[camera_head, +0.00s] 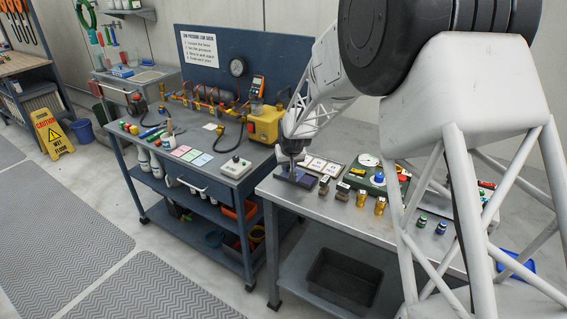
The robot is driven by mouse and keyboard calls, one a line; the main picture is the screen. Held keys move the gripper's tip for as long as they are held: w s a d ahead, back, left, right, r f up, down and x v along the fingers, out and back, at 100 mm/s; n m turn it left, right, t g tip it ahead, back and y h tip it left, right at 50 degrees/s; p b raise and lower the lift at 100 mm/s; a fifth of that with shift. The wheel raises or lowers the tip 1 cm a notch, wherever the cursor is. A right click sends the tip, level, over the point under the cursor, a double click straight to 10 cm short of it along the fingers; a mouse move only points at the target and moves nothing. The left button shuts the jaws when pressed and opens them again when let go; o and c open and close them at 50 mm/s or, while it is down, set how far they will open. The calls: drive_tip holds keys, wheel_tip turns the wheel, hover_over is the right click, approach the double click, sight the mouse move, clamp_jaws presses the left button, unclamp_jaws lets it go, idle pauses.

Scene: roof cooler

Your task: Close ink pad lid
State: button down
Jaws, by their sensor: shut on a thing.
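The ink pad (297,179) is a small dark blue, flat thing on the grey metal bench (290,197), near its left end. My gripper (292,165) points down onto it from above. Its fingers are at the pad's back left part and are shut on what appears to be its lid. The fingertips are small and partly merge with the dark pad, so the lid's exact angle is hard to tell.
Dark stamps (325,185) and brass pieces (380,206) stand right of the pad. Cards (321,166) lie behind it, and a green box (376,180) is farther right.

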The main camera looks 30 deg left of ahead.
sight(300, 174)
drive_tip(key=shift+d, duration=2.75)
drive_tip(key=c, duration=1)
unclamp_jaws()
drive_tip(key=shift+d, duration=0.1)
drive_tip(key=shift+r, duration=0.1)
drive_tip(key=shift+v, duration=3.8)
